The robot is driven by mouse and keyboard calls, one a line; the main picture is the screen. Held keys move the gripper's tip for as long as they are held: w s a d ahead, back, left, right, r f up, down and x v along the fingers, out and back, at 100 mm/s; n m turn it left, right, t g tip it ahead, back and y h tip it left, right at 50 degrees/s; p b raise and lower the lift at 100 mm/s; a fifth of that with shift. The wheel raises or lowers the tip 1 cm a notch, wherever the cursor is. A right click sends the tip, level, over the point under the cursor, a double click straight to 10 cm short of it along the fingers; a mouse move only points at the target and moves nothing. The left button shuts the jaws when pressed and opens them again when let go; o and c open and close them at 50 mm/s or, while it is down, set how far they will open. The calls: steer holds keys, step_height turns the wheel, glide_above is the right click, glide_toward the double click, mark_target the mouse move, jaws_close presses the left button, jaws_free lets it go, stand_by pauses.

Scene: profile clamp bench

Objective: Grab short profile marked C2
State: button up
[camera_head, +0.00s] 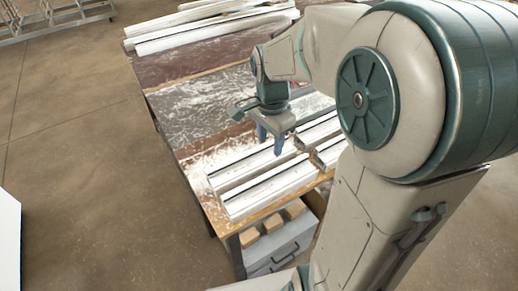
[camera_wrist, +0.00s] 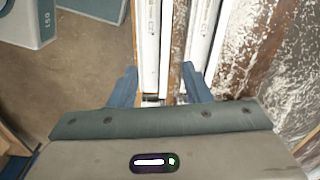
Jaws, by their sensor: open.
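White profiles lie side by side on the near end of the bench: one row (camera_head: 240,171) and a row nearer the edge (camera_head: 268,188) in the head view. No C2 mark is legible, so I cannot tell which profile is C2. My gripper (camera_head: 271,140) points down over the profiles, open and empty. In the wrist view its blue fingers (camera_wrist: 160,88) stand apart, with one white profile (camera_wrist: 149,50) running between them. A second profile (camera_wrist: 201,40) runs behind the right finger. Whether the fingers touch any profile cannot be told.
Small dark clamps (camera_head: 317,160) sit along the profile rows. The wooden bench (camera_head: 200,160) has debris-covered dark mats (camera_head: 205,110). Long white profiles (camera_head: 210,28) lie at its far end. A grey drawer unit (camera_head: 280,248) with wooden blocks stands below.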

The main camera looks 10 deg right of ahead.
steer(key=w+m, duration=0.1)
glide_above(267, 175)
steer(key=f, duration=0.8)
steer(key=shift+s+f+p, duration=0.2)
steer(key=shift+f+p, duration=0.1)
steer(key=shift+f, duration=0.1)
steer(key=shift+w+f+p, duration=0.15)
steer(key=shift+f+p, duration=0.1)
steer(key=shift+f, duration=1.05)
steer(key=shift+w+f+p, duration=0.1)
steer(key=shift+f+p, duration=0.1)
steer(key=shift+f, duration=1.1)
jaws_close()
